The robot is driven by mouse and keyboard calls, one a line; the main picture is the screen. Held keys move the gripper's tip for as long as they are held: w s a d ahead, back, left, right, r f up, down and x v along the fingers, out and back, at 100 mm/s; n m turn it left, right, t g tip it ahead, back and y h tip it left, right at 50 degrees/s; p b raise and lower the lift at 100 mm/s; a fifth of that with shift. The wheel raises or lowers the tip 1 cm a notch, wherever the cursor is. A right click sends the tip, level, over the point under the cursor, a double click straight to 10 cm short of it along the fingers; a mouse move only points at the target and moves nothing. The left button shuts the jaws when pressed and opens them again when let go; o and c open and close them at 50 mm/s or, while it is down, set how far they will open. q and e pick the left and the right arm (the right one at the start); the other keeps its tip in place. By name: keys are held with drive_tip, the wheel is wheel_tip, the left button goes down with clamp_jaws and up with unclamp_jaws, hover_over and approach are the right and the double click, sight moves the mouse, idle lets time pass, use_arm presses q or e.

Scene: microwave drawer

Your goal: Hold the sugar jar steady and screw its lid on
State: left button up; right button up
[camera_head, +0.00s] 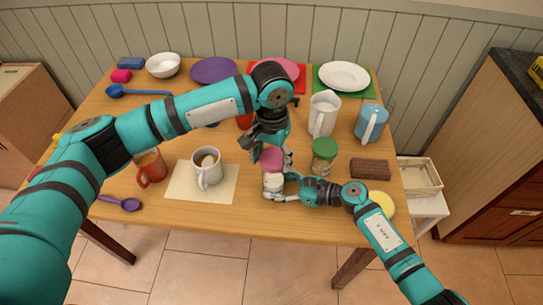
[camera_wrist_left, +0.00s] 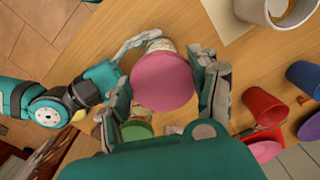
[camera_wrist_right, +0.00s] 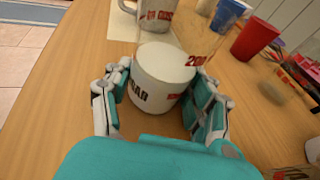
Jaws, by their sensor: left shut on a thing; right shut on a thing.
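The sugar jar (camera_head: 273,184) stands upright near the front edge of the table, white with dark and red lettering. My right gripper (camera_head: 283,188) is shut around its body from the right; the jar also shows between the fingers in the right wrist view (camera_wrist_right: 160,82). The round pink lid (camera_head: 271,157) is above the jar, in my left gripper (camera_head: 270,162), which points down and is shut on it. In the left wrist view the lid (camera_wrist_left: 162,82) covers most of the jar. I cannot tell whether lid and jar touch.
A green-lidded jar (camera_head: 324,155) stands just right of the grippers. A white pitcher (camera_head: 323,115) and a blue pitcher (camera_head: 370,123) are behind.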

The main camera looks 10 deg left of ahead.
sight(273, 180)
use_arm(q)
drive_tip(key=shift+f, duration=1.95)
idle(4.3)
use_arm(e)
drive_tip(key=o, duration=0.3)
drive_tip(key=c, duration=1.1)
use_arm(q)
drive_tip(key=o, duration=0.8)
use_arm(e)
clamp_jaws()
